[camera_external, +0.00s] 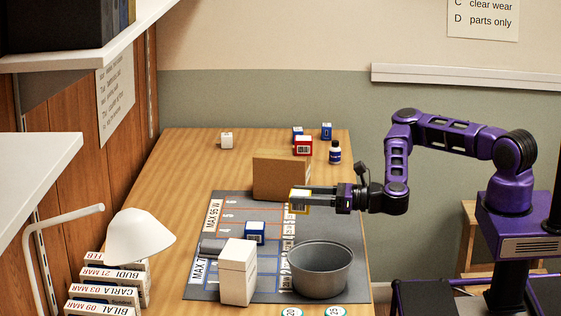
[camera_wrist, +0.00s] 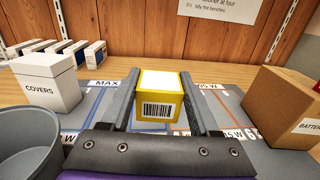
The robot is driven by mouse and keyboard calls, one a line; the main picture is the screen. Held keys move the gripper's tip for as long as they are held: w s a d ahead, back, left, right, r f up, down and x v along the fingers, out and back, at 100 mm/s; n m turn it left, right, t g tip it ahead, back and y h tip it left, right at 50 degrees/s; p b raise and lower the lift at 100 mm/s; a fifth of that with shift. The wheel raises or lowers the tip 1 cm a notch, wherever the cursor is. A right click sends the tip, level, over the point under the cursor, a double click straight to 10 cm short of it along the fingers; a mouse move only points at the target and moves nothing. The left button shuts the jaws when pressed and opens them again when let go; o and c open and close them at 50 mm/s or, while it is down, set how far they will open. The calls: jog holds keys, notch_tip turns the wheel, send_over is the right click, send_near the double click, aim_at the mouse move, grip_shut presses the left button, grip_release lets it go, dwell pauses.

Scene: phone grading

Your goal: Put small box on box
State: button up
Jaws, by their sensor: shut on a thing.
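A small yellow box (camera_wrist: 161,100) with a white top and a barcode label is between the fingers of my gripper (camera_wrist: 158,104), which is shut on it. In the external view the yellow box (camera_external: 299,201) is at the tip of my gripper (camera_external: 308,199), above the grey mat and just in front of the brown box. The brown cardboard box (camera_external: 282,176) stands at the mat's far edge. In the wrist view this brown box (camera_wrist: 285,108) is to the right, apart from my gripper, with a label partly reading "BATTER".
A white lidded box (camera_external: 238,272), marked COVERS in the wrist view, a blue small box (camera_external: 254,233) and a grey pot (camera_external: 320,268) stand on the mat (camera_external: 345,233). Red (camera_external: 303,147), blue and white small boxes and a bottle (camera_external: 335,153) stand farther back. A white lamp (camera_external: 140,236) is at left.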

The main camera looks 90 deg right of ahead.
jog(key=w+a+r+y, duration=0.1)
jog(key=w+a+r, duration=0.25)
jog(key=a, duration=0.45)
jog(key=w+a+r+n, duration=0.1)
jog(key=w+a+r, duration=0.25)
jog(key=a, duration=0.35)
jog(key=w+a+r+y, duration=0.1)
jog(key=w+a+r, duration=0.25)
jog(key=a, duration=0.45)
notch_tip(320, 180, down, 8)
jog(key=shift+s+f, duration=0.15)
jog(key=shift+f, duration=0.1)
jog(key=shift+f, duration=0.1)
jog(key=shift+f+b, duration=0.15)
jog(key=shift+b, duration=0.25)
jog(key=o, duration=1.4)
jog(key=s, duration=0.8)
jog(key=s+p, duration=0.1)
jog(key=s, duration=0.3)
jog(key=shift+a+r, duration=0.1)
jog(key=shift+r, duration=0.25)
